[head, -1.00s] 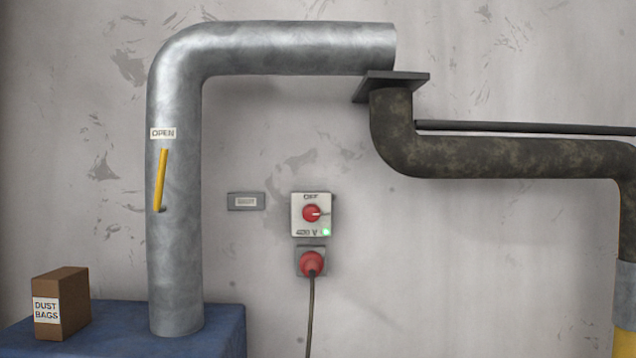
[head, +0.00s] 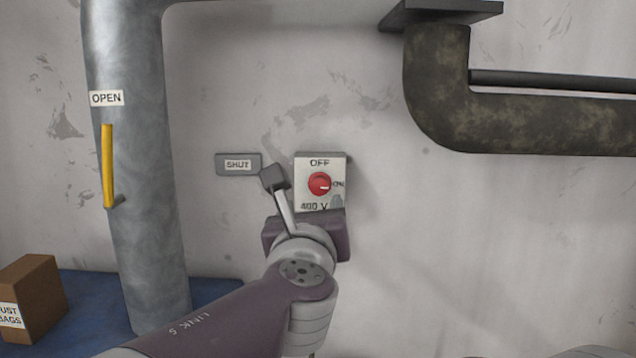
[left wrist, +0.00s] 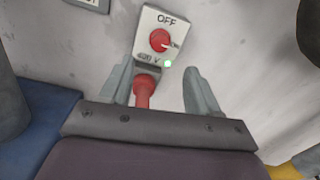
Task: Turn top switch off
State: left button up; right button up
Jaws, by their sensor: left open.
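The switch box (head: 305,168) is on the wall, with OFF at the top, ON at the right and 400 V below. Its round red knob (head: 319,184) has a white mark pointing right, toward ON. A lit green lamp (left wrist: 168,64) shows at the box's lower right in the left wrist view. My left gripper (head: 318,212) is just below the knob in the head view, hiding the box's bottom edge. In the left wrist view the left gripper (left wrist: 160,87) has its fingers apart and empty, with the knob (left wrist: 160,40) beyond them. My right gripper is out of view.
A red plug (left wrist: 144,90) is below the box, hidden in the head view. A SHUT plate (head: 238,164) is left of the box. A metal pipe (head: 140,180) with a yellow handle (head: 107,165) stands further left.

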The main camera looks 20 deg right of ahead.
aim_at(319, 188)
pick_arm(q)
jog(key=p+x, duration=0.1)
jog(key=x, duration=0.2)
jog(key=p+x, duration=0.1)
jog(key=x, duration=0.3)
jog(key=p+x, duration=0.2)
jog(key=x, duration=0.2)
jog(key=shift+s+d+f, duration=0.1)
jog(key=shift+d+f, duration=0.1)
jog(key=shift+f, duration=0.15)
jog(key=shift+w, duration=0.25)
jog(key=shift+s+a, duration=0.15)
jog(key=shift+s, duration=0.15)
jog(key=shift+w+f, duration=0.1)
jog(key=shift+w, duration=0.15)
jog(key=shift+c, duration=1.2)
jog(key=shift+w+d, duration=0.15)
jog(key=shift+d, duration=0.05)
jog(key=c, duration=0.5)
jog(key=shift+c, duration=1.4)
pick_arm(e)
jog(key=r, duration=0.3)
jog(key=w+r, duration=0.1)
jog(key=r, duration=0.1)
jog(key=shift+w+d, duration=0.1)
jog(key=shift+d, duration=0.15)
